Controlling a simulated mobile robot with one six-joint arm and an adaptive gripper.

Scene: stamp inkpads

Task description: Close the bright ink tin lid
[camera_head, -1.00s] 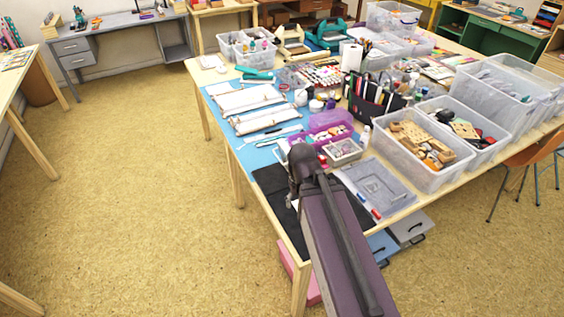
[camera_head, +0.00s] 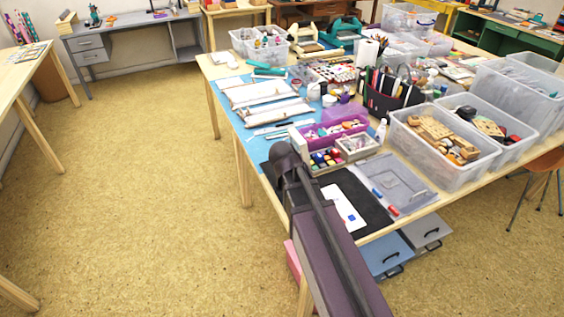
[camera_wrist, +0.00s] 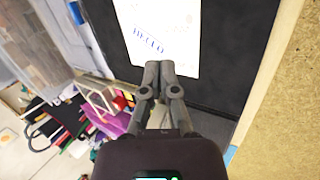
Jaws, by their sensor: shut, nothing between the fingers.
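My gripper (camera_wrist: 158,68) is shut and empty in the wrist view. Its fingertips are together over the lower edge of a white sheet (camera_wrist: 185,15) with blue stamped letters, on a black mat (camera_wrist: 225,65). I cannot see whether they touch it. The sheet (camera_head: 343,207) also shows in the head view, where my arm hides the gripper. Small coloured blocks or pads (camera_head: 326,158) stand in a container beside a purple tray (camera_head: 318,144). I cannot pick out the bright ink tin or its lid in either view.
A clear tray (camera_head: 405,185) with red and blue markers lies right of the mat (camera_head: 372,210). A small grey box (camera_head: 357,146) and large clear bins (camera_head: 450,172) stand behind it. The table's front edge is close to my arm.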

